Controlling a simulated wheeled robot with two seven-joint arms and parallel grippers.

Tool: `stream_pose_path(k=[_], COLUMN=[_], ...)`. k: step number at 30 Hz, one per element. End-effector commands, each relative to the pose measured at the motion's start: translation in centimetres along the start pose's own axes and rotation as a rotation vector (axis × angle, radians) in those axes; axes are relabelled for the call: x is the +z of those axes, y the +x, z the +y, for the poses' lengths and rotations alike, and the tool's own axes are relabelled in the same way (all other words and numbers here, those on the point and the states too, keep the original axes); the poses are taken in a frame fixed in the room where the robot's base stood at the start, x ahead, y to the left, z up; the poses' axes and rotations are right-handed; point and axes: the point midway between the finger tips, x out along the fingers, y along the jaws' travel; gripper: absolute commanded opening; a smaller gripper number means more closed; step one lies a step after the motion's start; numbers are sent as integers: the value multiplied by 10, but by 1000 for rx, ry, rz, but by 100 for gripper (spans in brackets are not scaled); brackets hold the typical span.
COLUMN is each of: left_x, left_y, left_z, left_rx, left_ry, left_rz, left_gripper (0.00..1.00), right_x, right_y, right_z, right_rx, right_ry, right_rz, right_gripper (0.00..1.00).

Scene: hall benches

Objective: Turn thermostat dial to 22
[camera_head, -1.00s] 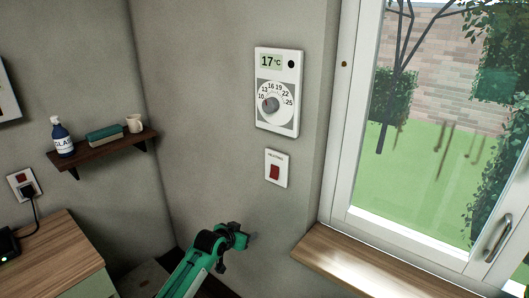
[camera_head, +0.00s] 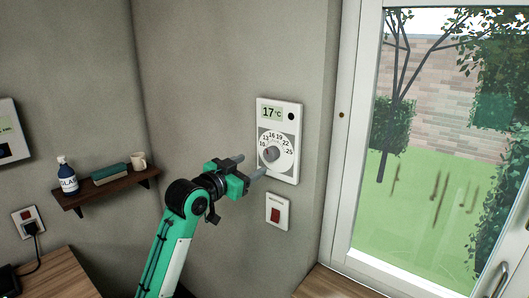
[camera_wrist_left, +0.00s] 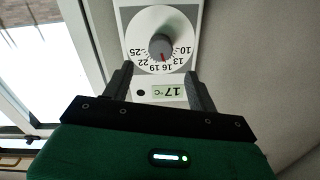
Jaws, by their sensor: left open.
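The white thermostat (camera_head: 294,140) is on the wall with its display (camera_head: 272,113) reading 17 °C. Its round grey dial knob (camera_head: 271,154) sits on a white scale marked 10 to 25. In the left wrist view the thermostat appears upside down, and a red mark on the knob (camera_wrist_left: 160,46) points near 16. My left gripper (camera_head: 252,165) is open and empty, just left of the thermostat in the head view. In the wrist view its two fingers (camera_wrist_left: 159,70) flank the display, with the knob beyond the tips; no contact shows. My right gripper is not in view.
A red-rocker wall switch (camera_head: 277,211) is just below the thermostat. A window (camera_head: 348,150) with a wooden sill (camera_head: 335,284) is to the right. A shelf (camera_head: 108,190) with a bottle, a green box and a mug hangs at left. The wall above the thermostat is clear.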

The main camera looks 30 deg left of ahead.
Motion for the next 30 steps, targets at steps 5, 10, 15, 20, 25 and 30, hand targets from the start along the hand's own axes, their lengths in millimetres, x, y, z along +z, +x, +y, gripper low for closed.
stream_pose_path(k=[5, 10, 15, 20, 25, 30], left_x=[-4, -2, -1, 1, 1, 1], left_y=[38, 63, 74, 76, 76, 76], left_z=[-2, -1, 0, 0, 0, 0], left_rx=[0, -1, 0, 0, 0, 0], left_ry=[-5, -3, -1, 0, 0, 0], left_rz=[-1, -1, 0, -1, 0, 0], left_gripper=[59, 59, 59, 59, 55, 21], right_x=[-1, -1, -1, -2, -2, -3], right_y=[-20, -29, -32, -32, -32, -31], right_z=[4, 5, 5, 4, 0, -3], right_rx=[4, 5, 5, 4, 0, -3], right_ry=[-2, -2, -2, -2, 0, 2], right_rz=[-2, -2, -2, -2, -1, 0], right_gripper=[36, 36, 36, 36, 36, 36])
